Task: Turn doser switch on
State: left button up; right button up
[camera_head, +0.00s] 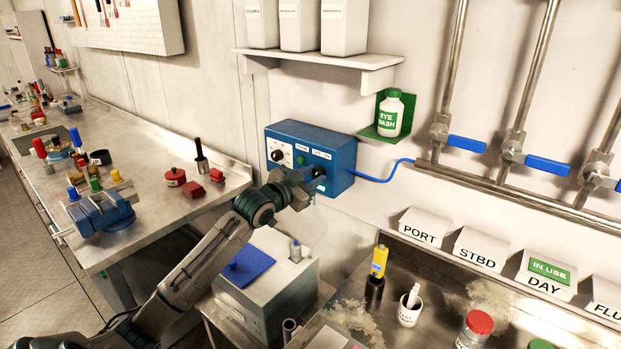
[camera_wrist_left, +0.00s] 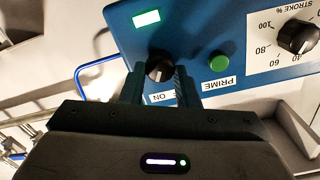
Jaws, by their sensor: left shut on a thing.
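The doser is a blue box (camera_head: 339,158) fixed to the wall below the shelf. Its front carries a stroke dial (camera_wrist_left: 297,37), a green prime button (camera_wrist_left: 219,62) and a black rotary switch (camera_wrist_left: 160,67) next to a label reading ON. A small display (camera_wrist_left: 147,18) on the panel is lit pale green. My left gripper (camera_wrist_left: 160,85) is at the panel, shut on the black switch knob, with one finger on each side of it. In the head view my left gripper (camera_head: 307,184) covers part of the panel's lower right. My right gripper is not in view.
A blue hose (camera_head: 385,174) leaves the doser's right side. An eye wash bottle (camera_head: 390,113) hangs to its right. Below stands a grey tank (camera_head: 262,284) with a blue lid (camera_head: 248,265). A workbench (camera_head: 140,180) with tools is at the left.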

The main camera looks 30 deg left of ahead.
pick_arm(q)
jog(key=shift+r, duration=0.1)
jog(key=o, duration=0.8)
jog(key=shift+w, duration=0.1)
jog(key=shift+o, duration=0.9)
jog(key=shift+w+f, duration=0.2)
jog(key=shift+f, duration=0.05)
jog(key=shift+s, duration=0.1)
jog(key=shift+s+a+r+p, duration=0.1)
jog(key=shift+s+r+p, duration=0.05)
jog(key=shift+s+p, duration=0.3)
jog(key=s+p, duration=0.9)
jog(key=p, duration=0.1)
jog(key=shift+s+a+p, duration=0.35)
jog(key=shift+a+p, duration=0.05)
jog(key=shift+a, duration=0.05)
